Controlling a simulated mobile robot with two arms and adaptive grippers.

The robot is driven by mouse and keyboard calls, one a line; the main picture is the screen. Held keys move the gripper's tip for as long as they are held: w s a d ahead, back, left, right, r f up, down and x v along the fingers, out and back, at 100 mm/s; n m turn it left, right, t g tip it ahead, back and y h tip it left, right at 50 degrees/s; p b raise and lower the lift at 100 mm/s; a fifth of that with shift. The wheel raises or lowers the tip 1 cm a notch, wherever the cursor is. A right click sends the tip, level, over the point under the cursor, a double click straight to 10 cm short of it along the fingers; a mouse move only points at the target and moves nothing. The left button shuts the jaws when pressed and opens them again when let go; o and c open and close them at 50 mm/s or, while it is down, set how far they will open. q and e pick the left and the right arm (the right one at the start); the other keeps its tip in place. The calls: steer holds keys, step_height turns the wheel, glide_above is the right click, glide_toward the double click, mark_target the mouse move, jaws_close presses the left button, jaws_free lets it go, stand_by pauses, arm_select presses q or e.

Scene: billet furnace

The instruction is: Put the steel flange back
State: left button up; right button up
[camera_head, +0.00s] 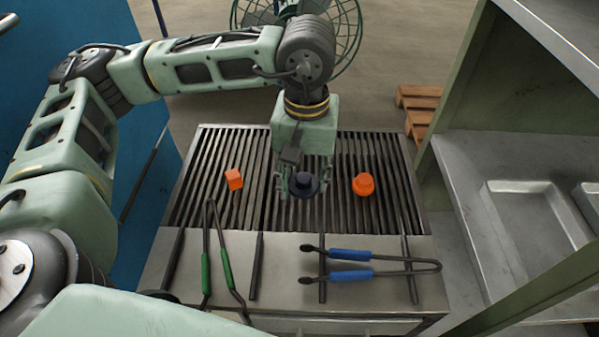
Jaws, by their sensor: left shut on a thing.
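The steel flange (304,181) is a small dark disc with a raised hub, over the middle of the slatted grate (212,207). My left gripper (303,187) points down and is shut on the flange, with a finger at each side of it. I cannot tell whether the flange touches the slats or hangs just above them. An orange block (234,179) lies on the grate to the left. An orange flanged piece (363,184) lies on the grate to the right. My right gripper does not show.
Green-handled tongs (226,268) and blue-handled tongs (350,275) lie on the front ledge. A metal shelf (470,170) with a recessed tray (535,215) stands at the right. A blue panel (150,150) is at the left. A green fan cage (345,40) and a wooden pallet (418,105) are behind.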

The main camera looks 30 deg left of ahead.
arm_select(q)
steer(key=n, duration=0.4)
steer(key=shift+w+d+f, duration=0.15)
steer(key=shift+w+f, duration=0.1)
steer(key=shift+w, duration=0.1)
steer(key=n, duration=0.3)
steer(key=shift+w+d+r+n, duration=0.1)
steer(key=shift+w+r+n, duration=0.15)
steer(key=shift+n, duration=0.15)
steer(key=n, duration=0.5)
steer(key=shift+w+d+r+n, duration=0.1)
steer(key=shift+w+n, duration=0.2)
steer(key=shift+n, duration=0.1)
steer(key=n, duration=0.3)
steer(key=shift+w+r+n, duration=0.1)
steer(key=shift+w+n, duration=0.1)
steer(key=shift+n, duration=0.2)
steer(key=n, duration=0.6)
steer(key=n+p, duration=0.2)
steer(key=n, duration=0.9)
glide_above(298, 170)
step_height(298, 170, down, 7)
steer(key=shift+r, duration=0.2)
step_height(298, 170, down, 4)
steer(key=shift+r+p, duration=0.2)
steer(key=shift+p, duration=0.35)
steer(key=shift+f, duration=0.25)
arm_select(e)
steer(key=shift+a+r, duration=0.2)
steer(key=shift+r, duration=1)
